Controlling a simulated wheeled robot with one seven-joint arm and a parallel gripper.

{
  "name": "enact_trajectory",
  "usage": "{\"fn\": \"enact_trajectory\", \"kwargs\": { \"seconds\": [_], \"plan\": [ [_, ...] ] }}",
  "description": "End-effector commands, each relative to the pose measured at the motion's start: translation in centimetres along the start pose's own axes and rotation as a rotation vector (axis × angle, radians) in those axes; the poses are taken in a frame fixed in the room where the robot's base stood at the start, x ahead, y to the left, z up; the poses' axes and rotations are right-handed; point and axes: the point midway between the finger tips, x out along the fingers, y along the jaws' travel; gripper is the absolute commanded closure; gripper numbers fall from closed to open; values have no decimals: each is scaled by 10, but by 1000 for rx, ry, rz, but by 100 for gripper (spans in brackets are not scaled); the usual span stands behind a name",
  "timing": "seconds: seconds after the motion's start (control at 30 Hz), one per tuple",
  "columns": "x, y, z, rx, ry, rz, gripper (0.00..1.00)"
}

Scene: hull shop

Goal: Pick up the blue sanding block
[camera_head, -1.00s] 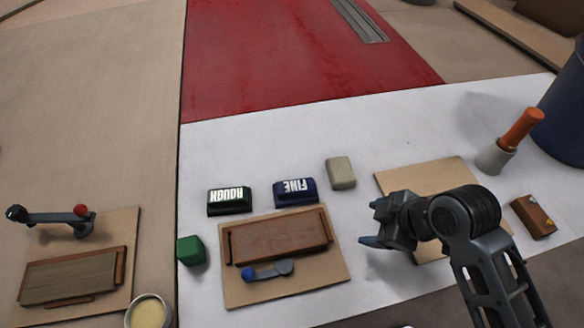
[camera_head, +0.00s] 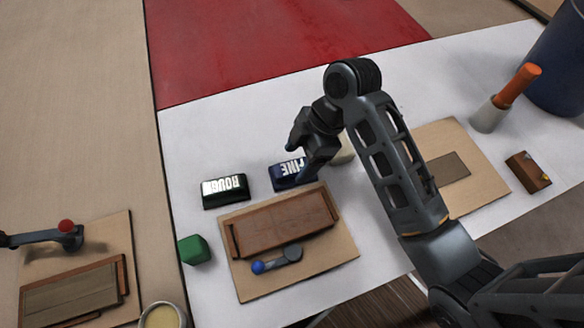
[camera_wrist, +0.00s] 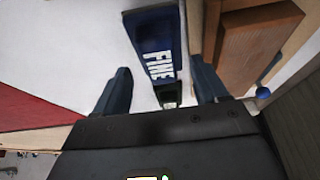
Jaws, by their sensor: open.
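The blue sanding block (camera_head: 286,174), dark navy with white "FINE" lettering, lies on the white work surface. My gripper (camera_head: 308,160) is above its right part and hides that end from the head view. In the wrist view the blue block (camera_wrist: 157,45) lies ahead of and between the two open fingers of my gripper (camera_wrist: 160,92). The jaws are empty, and I cannot tell how high they are above the block.
A dark green "ROUGH" block (camera_head: 224,190) sits just left of the blue block. A wooden fixture (camera_head: 285,222) on a tan board stands close in front. A pale block (camera_head: 344,152) is partly hidden behind my arm. A green cube (camera_head: 194,250) is further left.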

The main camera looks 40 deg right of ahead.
Motion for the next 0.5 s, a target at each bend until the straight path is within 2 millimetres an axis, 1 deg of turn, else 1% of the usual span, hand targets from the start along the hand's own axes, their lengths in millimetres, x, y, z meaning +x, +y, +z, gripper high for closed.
{"fn": "enact_trajectory", "kwargs": {
  "seconds": [0.03, 0.1, 0.2, 0.43, 0.47, 0.5],
  "plan": [
    [8, 0, 0, -1, -1, -3, 28],
    [16, 0, 0, -1, 0, -2, 28],
    [23, 0, 0, 0, 0, 1, 28],
    [24, 0, 0, 0, 0, 1, 28],
    [24, 0, 0, 0, 0, 1, 29],
    [24, 0, 0, 0, 0, 1, 32]
  ]
}}
